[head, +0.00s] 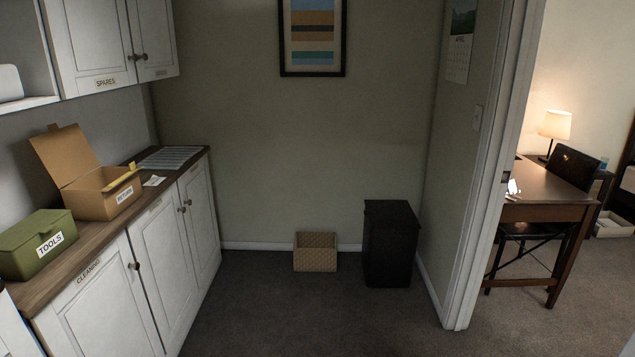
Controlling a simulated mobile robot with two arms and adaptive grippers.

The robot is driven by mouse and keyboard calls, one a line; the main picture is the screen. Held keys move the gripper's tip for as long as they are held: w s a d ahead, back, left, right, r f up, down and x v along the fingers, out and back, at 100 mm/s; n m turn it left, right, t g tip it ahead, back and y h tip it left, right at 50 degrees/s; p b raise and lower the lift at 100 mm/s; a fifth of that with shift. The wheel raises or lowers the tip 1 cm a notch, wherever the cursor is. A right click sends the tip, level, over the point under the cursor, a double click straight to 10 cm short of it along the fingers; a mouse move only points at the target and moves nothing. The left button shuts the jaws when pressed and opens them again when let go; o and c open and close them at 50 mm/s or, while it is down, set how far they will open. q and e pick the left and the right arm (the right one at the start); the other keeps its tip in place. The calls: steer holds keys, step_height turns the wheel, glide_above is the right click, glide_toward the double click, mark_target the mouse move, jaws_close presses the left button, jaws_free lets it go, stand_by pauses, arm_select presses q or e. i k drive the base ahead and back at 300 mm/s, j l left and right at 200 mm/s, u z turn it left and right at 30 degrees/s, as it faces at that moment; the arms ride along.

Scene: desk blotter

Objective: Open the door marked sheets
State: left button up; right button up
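No label reading "sheets" is legible in the head view. The lower white cabinet has a near door (101,305) marked CLEANING, a middle door (161,262) and a far door (200,216); the labels above the last two are too small to read. All three look shut and have dark round knobs. Above, a wall cupboard door (90,40) is marked SPARES, and the narrower door (152,33) beside it has a faint label I cannot read. Both look shut. Neither of my grippers is in view.
On the wooden countertop (104,225) stand a green TOOLS box (25,238) and an open cardboard box (100,198). A wicker basket (315,258) and black bin (390,245) stand by the back wall. The carpet (290,315) before the cabinets is clear. A doorway opens right, toward a desk (550,190).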

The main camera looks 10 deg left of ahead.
mark_target(157, 239)
steer(key=i+u, duration=0.2)
steer(key=i, duration=0.35)
steer(key=i+u, duration=0.15)
steer(key=i, duration=0.35)
steer(key=i+l+u, duration=0.2)
steer(key=i, duration=0.3)
steer(key=i+l+u, duration=0.2)
steer(key=i, duration=0.35)
